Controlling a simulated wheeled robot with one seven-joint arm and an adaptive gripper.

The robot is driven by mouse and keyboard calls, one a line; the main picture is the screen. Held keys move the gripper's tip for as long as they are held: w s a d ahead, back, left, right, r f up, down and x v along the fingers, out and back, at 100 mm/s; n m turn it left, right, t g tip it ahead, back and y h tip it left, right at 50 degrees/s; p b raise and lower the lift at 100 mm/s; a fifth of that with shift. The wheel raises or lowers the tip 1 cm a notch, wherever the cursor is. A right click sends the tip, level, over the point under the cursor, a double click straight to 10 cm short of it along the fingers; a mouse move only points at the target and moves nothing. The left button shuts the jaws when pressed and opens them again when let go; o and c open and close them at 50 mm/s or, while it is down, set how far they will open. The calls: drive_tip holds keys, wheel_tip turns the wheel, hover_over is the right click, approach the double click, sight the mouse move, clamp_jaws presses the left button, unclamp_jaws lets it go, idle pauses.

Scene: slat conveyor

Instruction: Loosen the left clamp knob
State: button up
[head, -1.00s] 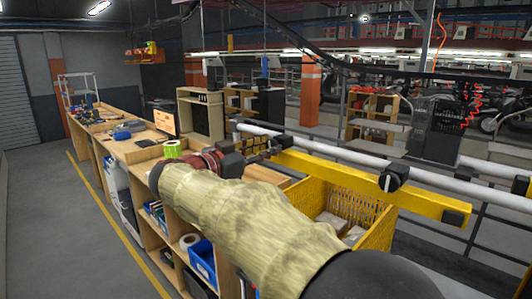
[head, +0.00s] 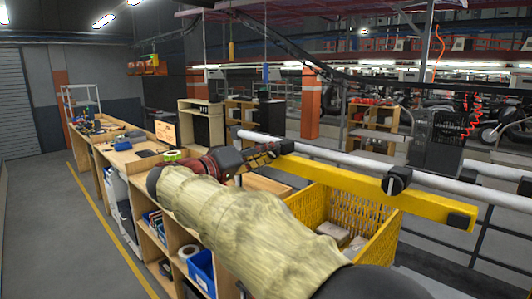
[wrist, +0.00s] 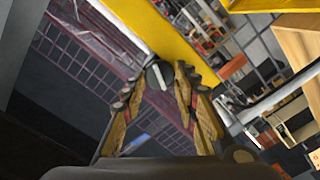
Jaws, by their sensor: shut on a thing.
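The left clamp knob (wrist: 159,74) is a round dark knob with a pale grey bar across its face, seen in the wrist view against the yellow beam (wrist: 155,28). My gripper (wrist: 161,78) is shut on this knob, with one finger on each side of it. In the head view my gripper (head: 263,153) reaches the left end of the yellow beam (head: 345,182), and the fingers and arm largely hide the left knob there. Whether the knob is loose cannot be told.
A white rail (head: 440,180) runs behind. A yellow crate (head: 325,212) stands below, and wooden shelving (head: 150,243) lies left of my arm. The aisle at left is clear.

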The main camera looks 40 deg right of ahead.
drive_tip(key=n+p, duration=0.1)
drive_tip(key=n, duration=0.3)
drive_tip(key=shift+w+n+p, duration=0.1)
drive_tip(key=shift+n+p, duration=0.3)
drive_tip(key=shift+f, duration=0.1)
idle(0.3)
drive_tip(key=o, duration=1.1)
drive_tip(key=a, duration=0.8)
drive_tip(key=s+a, duration=0.1)
drive_tip(key=a, duration=0.3)
drive_tip(key=shift+n, duration=0.3)
